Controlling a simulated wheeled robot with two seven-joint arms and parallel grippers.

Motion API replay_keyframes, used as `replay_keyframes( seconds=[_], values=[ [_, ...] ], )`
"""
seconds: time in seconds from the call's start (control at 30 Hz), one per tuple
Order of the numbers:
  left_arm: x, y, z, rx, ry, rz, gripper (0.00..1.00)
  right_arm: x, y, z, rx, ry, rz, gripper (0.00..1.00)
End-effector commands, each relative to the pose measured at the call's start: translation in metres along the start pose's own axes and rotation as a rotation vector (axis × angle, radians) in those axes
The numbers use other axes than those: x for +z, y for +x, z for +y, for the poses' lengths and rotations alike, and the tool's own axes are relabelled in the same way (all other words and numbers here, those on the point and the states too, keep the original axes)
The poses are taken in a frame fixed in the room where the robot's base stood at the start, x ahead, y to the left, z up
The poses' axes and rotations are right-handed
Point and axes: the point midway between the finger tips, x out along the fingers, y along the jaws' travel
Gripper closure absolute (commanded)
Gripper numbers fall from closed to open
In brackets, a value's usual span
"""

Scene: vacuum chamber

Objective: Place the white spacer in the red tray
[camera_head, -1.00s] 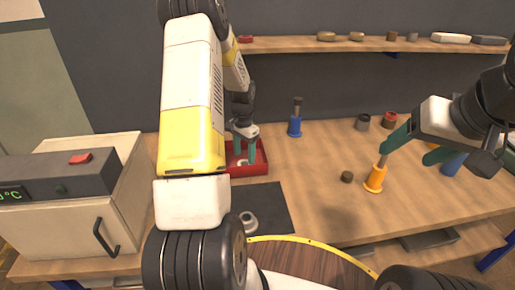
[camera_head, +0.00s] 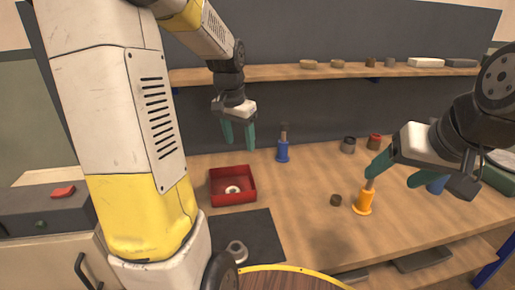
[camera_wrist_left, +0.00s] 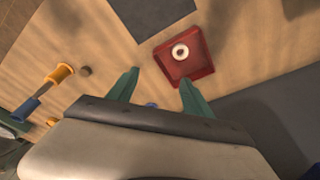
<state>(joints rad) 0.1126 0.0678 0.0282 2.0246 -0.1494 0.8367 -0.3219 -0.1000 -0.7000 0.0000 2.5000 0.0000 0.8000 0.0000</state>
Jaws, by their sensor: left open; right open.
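The white spacer (camera_head: 233,189) is a small ring lying flat inside the red tray (camera_head: 252,197). In the left wrist view the spacer (camera_wrist_left: 181,51) also lies in the tray (camera_wrist_left: 206,70). My left gripper (camera_head: 239,148) is open and empty, raised above and behind the tray, apart from it. Its teal fingers (camera_wrist_left: 158,92) show spread in the left wrist view. My right gripper (camera_head: 390,178) is open at the right, with one finger close to the top of the orange post (camera_head: 363,205); I cannot tell whether they touch.
A grey ring (camera_head: 237,251) sits on the dark mat (camera_head: 262,238) in front of the tray. A blue post (camera_head: 282,152), a small dark cylinder (camera_head: 336,200), a grey cup (camera_head: 348,145) and a red cup (camera_head: 374,142) stand on the bench. A shelf (camera_head: 280,73) runs behind.

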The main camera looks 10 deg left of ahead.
Motion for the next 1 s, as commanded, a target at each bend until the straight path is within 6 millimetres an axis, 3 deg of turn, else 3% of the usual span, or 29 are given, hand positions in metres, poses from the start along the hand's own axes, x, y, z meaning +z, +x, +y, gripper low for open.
replay_keyframes(
  seconds=[0.03, 0.2, 0.4, 0.7, 1.0],
  values=[
    [0.008, -0.019, 0.012, -0.003, -0.018, 0.035, 0.41, 0.000, 0.000, 0.000, 0.000, 0.000, 0.000, 0.32],
    [0.040, -0.062, 0.048, 0.007, -0.090, 0.133, 0.41, 0.000, 0.000, 0.000, 0.000, 0.000, 0.000, 0.32],
    [0.084, -0.095, 0.088, 0.039, -0.172, 0.247, 0.41, 0.000, 0.000, 0.000, 0.000, 0.000, 0.000, 0.32],
    [0.130, -0.109, 0.124, 0.096, -0.253, 0.351, 0.41, 0.000, 0.000, 0.000, 0.000, 0.000, 0.000, 0.32],
    [0.135, -0.110, 0.128, 0.104, -0.263, 0.362, 0.41, 0.000, 0.000, 0.000, 0.000, 0.000, 0.000, 0.32]
  ],
)
